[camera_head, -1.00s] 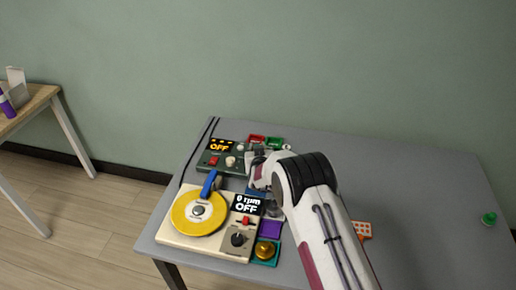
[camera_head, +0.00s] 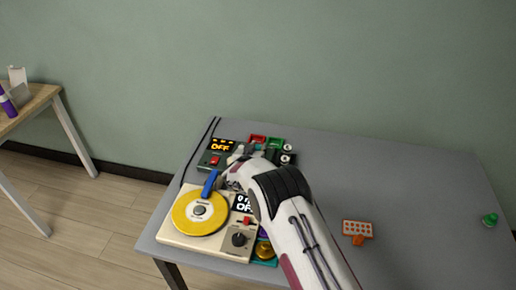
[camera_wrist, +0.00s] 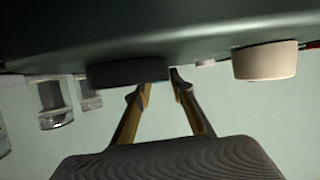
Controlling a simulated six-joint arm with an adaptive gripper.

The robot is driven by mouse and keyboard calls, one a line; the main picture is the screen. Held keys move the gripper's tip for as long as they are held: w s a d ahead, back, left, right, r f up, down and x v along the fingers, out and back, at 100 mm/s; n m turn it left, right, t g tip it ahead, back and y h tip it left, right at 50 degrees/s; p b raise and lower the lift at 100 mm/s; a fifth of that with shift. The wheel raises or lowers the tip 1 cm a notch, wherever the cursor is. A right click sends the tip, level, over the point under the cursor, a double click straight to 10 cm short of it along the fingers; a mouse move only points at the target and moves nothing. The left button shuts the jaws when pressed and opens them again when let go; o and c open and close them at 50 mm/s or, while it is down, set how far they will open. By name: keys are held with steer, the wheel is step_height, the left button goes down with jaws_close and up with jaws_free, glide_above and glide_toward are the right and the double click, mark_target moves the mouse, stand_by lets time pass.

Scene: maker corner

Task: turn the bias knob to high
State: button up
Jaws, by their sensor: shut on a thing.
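The dark green control box (camera_head: 203,165) stands at the back left of the grey table, its display reading OFF in orange. In the wrist view its panel (camera_wrist: 210,30) fills the top, with a wide dark knob (camera_wrist: 115,74) and a cream knob (camera_wrist: 265,62). My gripper (camera_wrist: 160,80) is at the dark knob's right part, its two fingers close together and shut on it; the exact contact is hard to see. No label shows, so I cannot tell which knob is the bias knob. In the head view my wrist hides the box's right side.
A cream turntable device (camera_head: 180,237) with a yellow disc (camera_head: 199,212) and a black knob (camera_head: 239,239) stands just in front. Red (camera_head: 257,139) and green (camera_head: 275,143) trays lie behind. An orange perforated block (camera_head: 357,228) lies to the right. The table's right side is mostly clear.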

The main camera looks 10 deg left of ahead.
steer(key=shift+w+a+r+m+h, duration=0.1)
steer(key=shift+m+h, duration=1.4)
steer(key=shift+h, duration=0.2)
steer(key=o, duration=1.1)
steer(key=shift+s+a, duration=0.1)
steer(key=shift+s, duration=0.15)
steer(key=shift+v, duration=2.3)
step_height(320, 180, up, 7)
steer(key=shift+r, duration=0.2)
steer(key=shift+w, duration=0.1)
